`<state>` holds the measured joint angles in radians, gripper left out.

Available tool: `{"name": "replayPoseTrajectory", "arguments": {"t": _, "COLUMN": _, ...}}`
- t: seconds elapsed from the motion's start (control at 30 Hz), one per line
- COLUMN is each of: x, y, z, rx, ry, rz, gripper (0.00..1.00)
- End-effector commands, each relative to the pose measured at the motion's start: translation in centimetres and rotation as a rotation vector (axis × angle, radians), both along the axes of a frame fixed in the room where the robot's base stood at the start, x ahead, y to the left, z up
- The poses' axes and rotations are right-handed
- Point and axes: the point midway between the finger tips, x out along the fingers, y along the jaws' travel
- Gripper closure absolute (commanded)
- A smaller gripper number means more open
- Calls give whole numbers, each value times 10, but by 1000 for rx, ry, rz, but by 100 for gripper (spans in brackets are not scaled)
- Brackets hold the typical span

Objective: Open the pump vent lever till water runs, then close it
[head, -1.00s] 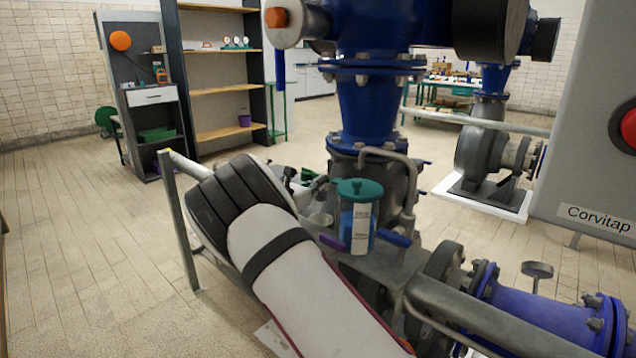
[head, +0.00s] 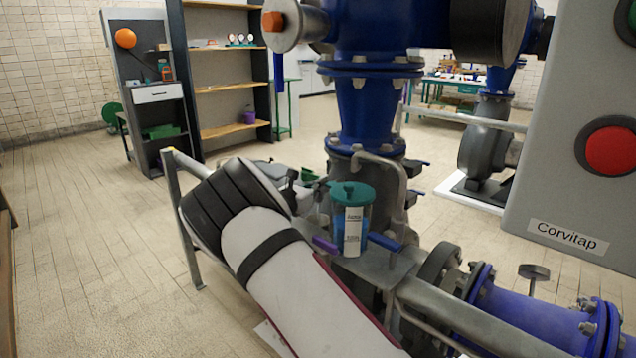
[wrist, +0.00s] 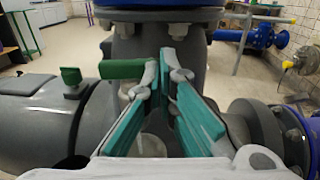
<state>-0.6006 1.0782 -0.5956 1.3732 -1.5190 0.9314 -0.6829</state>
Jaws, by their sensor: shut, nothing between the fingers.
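In the wrist view, a green lever handle (wrist: 124,68) lies level in front of the grey pump body, just left of my gripper's fingertips (wrist: 166,66). I cannot tell whether it touches the left finger. My gripper's two teal-padded fingers are together at the tips, with nothing between them. A second green knob (wrist: 72,76) stands on the grey pipe farther left. A pale cup-like vessel (wrist: 151,146) shows below, partly hidden by the fingers. No running water is visible. In the head view, my arm hides most of the gripper, and a small green part (head: 308,174) shows beyond it.
A teal-lidded jar of blue liquid (head: 351,222) stands on the pipe frame, with a purple handle (head: 325,244) and a blue handle (head: 384,241) near its base. The Corvitap box (head: 560,170) with a red button (head: 610,150) crowds the right. Floor at left is clear.

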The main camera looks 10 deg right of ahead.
Motion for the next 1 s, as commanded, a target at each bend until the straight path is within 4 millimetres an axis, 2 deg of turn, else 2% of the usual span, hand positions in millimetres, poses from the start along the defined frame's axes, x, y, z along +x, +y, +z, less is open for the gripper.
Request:
{"name": "replayPoseTrajectory", "arguments": {"t": 0.43, "x": 0, "y": -13, "z": 1, "rx": -1, "ry": 0, "rz": -2, "gripper": 100}}
{"name": "replayPoseTrajectory", "arguments": {"t": 1.0, "x": 1, "y": -16, "z": 0, "rx": -1, "ry": 0, "rz": -1, "gripper": 100}}
